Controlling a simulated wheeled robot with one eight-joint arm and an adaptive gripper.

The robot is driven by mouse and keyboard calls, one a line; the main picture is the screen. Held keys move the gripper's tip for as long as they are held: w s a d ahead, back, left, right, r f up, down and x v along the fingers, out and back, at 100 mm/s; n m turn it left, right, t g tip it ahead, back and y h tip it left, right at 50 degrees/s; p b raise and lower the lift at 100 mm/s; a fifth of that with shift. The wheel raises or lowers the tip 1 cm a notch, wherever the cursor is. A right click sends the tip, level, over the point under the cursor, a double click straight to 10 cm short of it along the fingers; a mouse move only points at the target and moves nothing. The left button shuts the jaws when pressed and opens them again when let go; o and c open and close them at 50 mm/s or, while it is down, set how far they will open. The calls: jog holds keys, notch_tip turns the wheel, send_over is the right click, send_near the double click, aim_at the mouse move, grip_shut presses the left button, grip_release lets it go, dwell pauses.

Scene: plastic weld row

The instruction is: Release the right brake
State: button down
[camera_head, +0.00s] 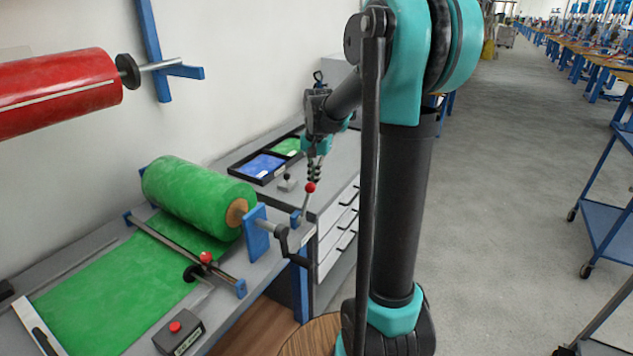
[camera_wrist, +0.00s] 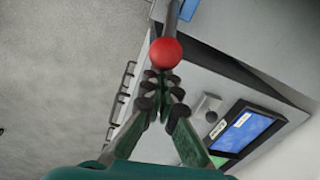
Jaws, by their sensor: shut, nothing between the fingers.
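A brake lever with a red ball knob (camera_head: 310,188) stands at the right end of the green roll's stand, its metal rod running down to a blue bracket. The same red knob (camera_wrist: 166,52) shows in the wrist view. My gripper (camera_head: 314,180) is just above the knob, pointing down. In the wrist view my gripper (camera_wrist: 163,84) has its fingers closed together and empty, with the knob beyond the fingertips. I cannot tell whether they touch.
A green roll (camera_head: 195,195) lies on the bench, with a black crank (camera_head: 284,242) at its right. Another red knob (camera_head: 206,257) and a button box (camera_head: 178,332) are nearer. A tray of blue and green sheets (camera_head: 263,166) is behind. A red roll (camera_head: 60,92) hangs upper left.

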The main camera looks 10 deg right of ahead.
aim_at(308, 184)
jog(key=s+a+r+t+h, duration=0.2)
jog(key=s, duration=0.1)
jog(key=shift+a+t, duration=0.3)
jog(key=shift+a, duration=0.05)
jog(key=shift+s+a+r+t+h, duration=0.3)
jog(key=shift+s+a+t+h, duration=0.35)
jog(key=shift+h, duration=0.15)
jog(key=shift+s+a+r, duration=0.1)
jog(key=shift+s+a, duration=0.25)
jog(key=shift+s, duration=0.1)
jog(key=shift+s+a, duration=0.1)
jog(key=shift+s, duration=0.05)
jog(key=shift+w+d+r, duration=0.1)
jog(key=shift+w+d, duration=0.15)
jog(key=shift+w, duration=0.3)
jog(key=shift+w+d+r, duration=0.15)
jog(key=shift+w+d, duration=0.25)
jog(key=shift+w, duration=0.2)
jog(key=shift+w+d+r, duration=0.15)
jog(key=shift+w+d, duration=0.25)
jog(key=shift+w, duration=0.2)
jog(key=v, duration=0.9)
jog(key=shift+s+a+r, duration=0.25)
jog(key=shift+r, duration=0.05)
